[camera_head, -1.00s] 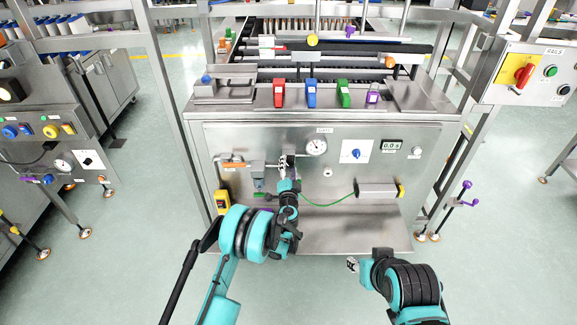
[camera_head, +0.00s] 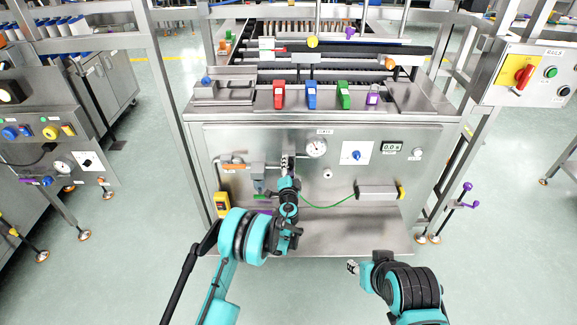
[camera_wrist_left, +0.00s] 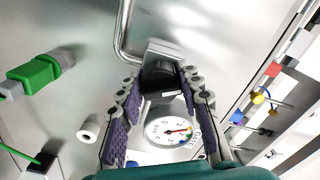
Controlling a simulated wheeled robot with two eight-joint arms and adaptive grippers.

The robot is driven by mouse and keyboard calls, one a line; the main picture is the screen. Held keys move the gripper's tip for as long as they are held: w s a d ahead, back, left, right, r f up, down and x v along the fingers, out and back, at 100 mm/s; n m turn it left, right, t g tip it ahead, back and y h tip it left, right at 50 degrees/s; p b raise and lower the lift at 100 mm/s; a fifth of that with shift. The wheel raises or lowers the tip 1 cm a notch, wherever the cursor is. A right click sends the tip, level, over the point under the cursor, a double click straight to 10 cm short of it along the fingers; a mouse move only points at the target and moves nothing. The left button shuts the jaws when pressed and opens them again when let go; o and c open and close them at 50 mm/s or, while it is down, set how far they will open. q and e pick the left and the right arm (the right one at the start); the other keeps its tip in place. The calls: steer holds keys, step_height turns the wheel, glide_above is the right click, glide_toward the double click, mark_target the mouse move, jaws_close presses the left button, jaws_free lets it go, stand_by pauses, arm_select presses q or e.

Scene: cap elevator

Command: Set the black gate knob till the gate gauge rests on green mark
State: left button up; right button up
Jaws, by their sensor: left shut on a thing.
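The black gate knob (camera_wrist_left: 158,76) shows between my left gripper's fingers in the left wrist view. My left gripper (camera_wrist_left: 160,92) is shut on it. In the head view the left gripper (camera_head: 287,164) is at the front panel and hides the knob. The round white gate gauge (camera_head: 316,148) is just right of that gripper. It also shows in the left wrist view (camera_wrist_left: 168,131), with a reddish needle and small coloured marks at its edge; which mark the needle is on is too small to tell. My right gripper (camera_head: 352,267) hangs low, away from the panel, its fingers unclear.
A blue knob (camera_head: 357,155) and a small digital display (camera_head: 391,147) are right of the gauge. An orange-handled pipe (camera_head: 234,166) is on the left. Red, blue, green and purple blocks sit on the ledge above.

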arm_select(q)
steer(key=shift+m, duration=2.9)
steer(key=o, duration=1.2)
steer(key=shift+c, duration=0.2)
steer(key=s, duration=1.2)
